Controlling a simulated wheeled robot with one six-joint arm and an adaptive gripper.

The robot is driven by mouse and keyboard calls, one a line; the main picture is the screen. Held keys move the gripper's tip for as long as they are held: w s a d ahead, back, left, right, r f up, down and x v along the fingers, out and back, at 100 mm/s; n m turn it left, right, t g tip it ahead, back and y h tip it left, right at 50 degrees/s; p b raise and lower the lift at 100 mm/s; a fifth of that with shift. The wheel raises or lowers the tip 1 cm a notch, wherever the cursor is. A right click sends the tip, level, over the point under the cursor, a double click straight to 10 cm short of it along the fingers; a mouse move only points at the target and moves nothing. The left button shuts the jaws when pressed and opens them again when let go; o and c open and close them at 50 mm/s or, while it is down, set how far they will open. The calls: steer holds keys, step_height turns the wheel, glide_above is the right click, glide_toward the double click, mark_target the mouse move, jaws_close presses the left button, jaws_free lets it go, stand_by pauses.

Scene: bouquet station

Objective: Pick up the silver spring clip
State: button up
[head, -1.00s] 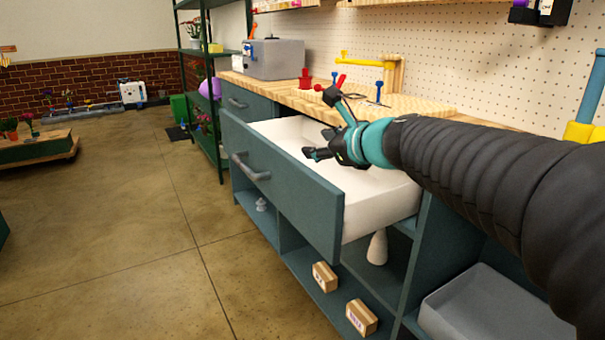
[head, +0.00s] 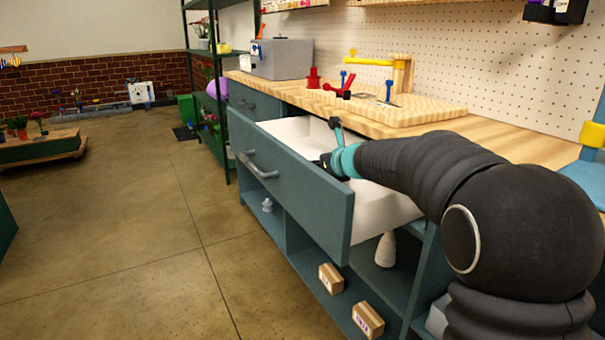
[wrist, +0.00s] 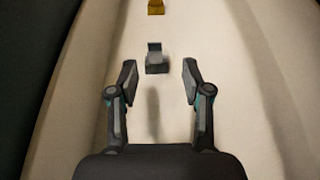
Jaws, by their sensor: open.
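A small dark grey clip-shaped piece (wrist: 156,64), which looks like the silver spring clip, sits on the white drawer floor in the wrist view. My gripper (wrist: 158,78) is open, with its two fingers spread either side of the line to the piece. The piece lies just ahead of the fingertips, roughly centred between them; I cannot tell the exact height gap. In the head view my gripper (head: 327,164) reaches down into the open drawer (head: 290,190), and the drawer front and my arm hide the clip there.
A yellow-gold piece (wrist: 156,7) lies further along the drawer floor. The drawer's walls rise close on both sides. The wooden worktop (head: 470,125) behind holds a red holder (head: 313,78) and a grey box (head: 283,59).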

steer(key=shift+s+a+x, duration=0.1)
steer(key=shift+a+x, duration=0.05)
steer(key=shift+x, duration=0.85)
steer(key=shift+s+a+x, duration=0.1)
steer(key=shift+x, duration=0.95)
steer(key=shift+s+a+x, duration=0.1)
steer(key=shift+a+x, duration=0.05)
steer(key=shift+x, duration=0.85)
steer(key=shift+r, duration=0.1)
jaws_close()
